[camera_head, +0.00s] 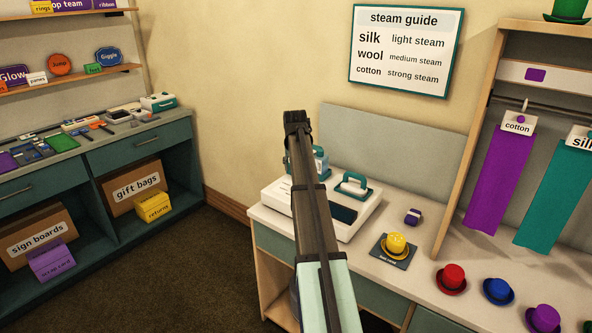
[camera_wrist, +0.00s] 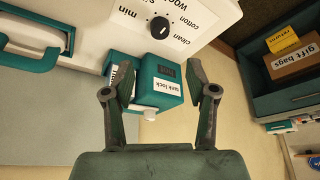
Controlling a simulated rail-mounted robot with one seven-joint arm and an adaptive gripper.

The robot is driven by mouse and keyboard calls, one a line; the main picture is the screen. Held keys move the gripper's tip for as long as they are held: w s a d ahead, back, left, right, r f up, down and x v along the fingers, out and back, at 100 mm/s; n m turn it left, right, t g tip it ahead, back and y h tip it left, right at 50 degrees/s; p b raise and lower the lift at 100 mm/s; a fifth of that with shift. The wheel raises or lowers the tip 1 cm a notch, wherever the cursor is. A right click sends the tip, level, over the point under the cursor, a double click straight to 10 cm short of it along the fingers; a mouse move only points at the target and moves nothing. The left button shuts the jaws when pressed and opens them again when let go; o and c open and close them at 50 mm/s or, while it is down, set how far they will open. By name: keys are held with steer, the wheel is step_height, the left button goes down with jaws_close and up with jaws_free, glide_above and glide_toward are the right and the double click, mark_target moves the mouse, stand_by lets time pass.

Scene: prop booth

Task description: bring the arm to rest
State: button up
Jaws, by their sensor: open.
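My gripper (camera_wrist: 160,75) is open in the wrist view, with its two fingers spread. A teal tank block (camera_wrist: 158,82) labelled "tank lock" shows between and beyond the fingers; I cannot tell whether they touch it. The tank is on the white steamer base (camera_head: 355,222), which stands on the counter in the head view. My arm rises across the middle of the head view and covers part of the base and tank (camera_head: 320,162). I cannot make out the fingers there.
A teal-handled iron (camera_head: 352,186) sits on the base. Fabric strips (camera_head: 497,180) hang from a rack. Shelves (camera_head: 120,150) stand left; floor between is clear.

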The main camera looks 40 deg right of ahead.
steer(key=shift+a, duration=0.1)
stand_by(0.3)
steer(key=s+a+f+n+g+y, duration=0.15)
steer(key=s+a+f, duration=0.35)
steer(key=a+f, duration=0.95)
steer(key=s+a+f+n+y, duration=0.1)
steer(key=s+a+f+n, duration=0.3)
steer(key=a+f, duration=1.05)
steer(key=s+a+f+n+g, duration=0.1)
steer(key=s+a+f, duration=0.3)
steer(key=s+a, duration=0.5)
steer(key=s+a+f+n+g, duration=0.15)
steer(key=s+a+f, duration=0.25)
steer(key=s+a, duration=0.5)
steer(key=s+f+g, duration=0.3)
steer(key=s+f, duration=0.6)
steer(key=s, duration=0.5)
steer(key=s+f+g, duration=0.3)
steer(key=s+f, duration=0.6)
steer(key=s, duration=0.5)
steer(key=shift+s+d, duration=0.2)
steer(key=shift+d, duration=0.2)
